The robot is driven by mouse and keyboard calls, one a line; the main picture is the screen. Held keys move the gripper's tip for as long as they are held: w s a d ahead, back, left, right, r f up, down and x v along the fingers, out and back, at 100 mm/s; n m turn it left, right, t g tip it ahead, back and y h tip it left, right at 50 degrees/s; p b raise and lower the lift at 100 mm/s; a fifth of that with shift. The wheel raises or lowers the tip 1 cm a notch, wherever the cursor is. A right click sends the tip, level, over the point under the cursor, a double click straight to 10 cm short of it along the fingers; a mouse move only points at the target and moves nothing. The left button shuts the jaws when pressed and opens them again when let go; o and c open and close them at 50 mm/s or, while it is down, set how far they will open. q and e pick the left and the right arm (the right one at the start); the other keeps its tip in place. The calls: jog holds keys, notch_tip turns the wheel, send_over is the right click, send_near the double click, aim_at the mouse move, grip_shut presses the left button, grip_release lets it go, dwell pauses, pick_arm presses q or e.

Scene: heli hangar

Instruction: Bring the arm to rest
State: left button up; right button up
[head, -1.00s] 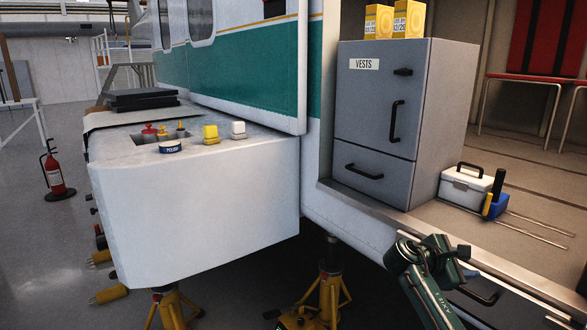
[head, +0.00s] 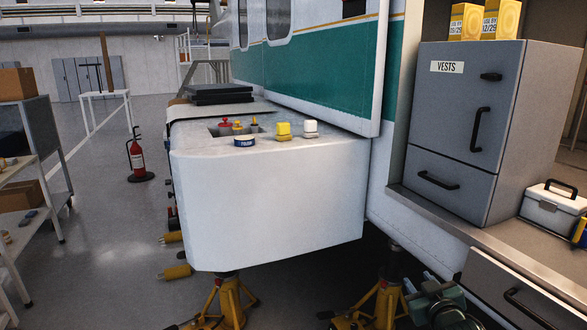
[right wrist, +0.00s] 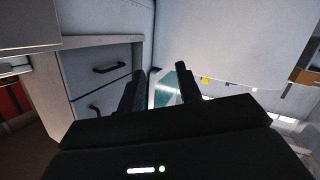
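My right gripper (right wrist: 160,72) shows in the right wrist view with its two dark fingers apart and nothing between them. My left gripper is in neither view.
A white fuselage nose (head: 265,205) with a polish tin (head: 244,142) and yellow and white blocks on top stands ahead. The grey vests cabinet (head: 460,130) and a drawer (head: 515,290) are at right.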

jog(key=s+a+f+g+y, duration=0.2)
jog(key=s+a+f, duration=0.6)
jog(key=s+f, duration=0.45)
jog(key=s+a+f+g, duration=0.1)
jog(key=s+a, duration=0.2)
jog(key=s, duration=0.7)
jog(key=s+a+f+g+y, duration=0.1)
jog(key=s+a, duration=0.3)
jog(key=s, duration=0.6)
jog(key=shift+s+a+f+m+g+y, duration=0.2)
jog(key=shift+f+m+g+y, duration=0.1)
jog(key=shift+f+g, duration=0.2)
jog(key=shift+d, duration=0.1)
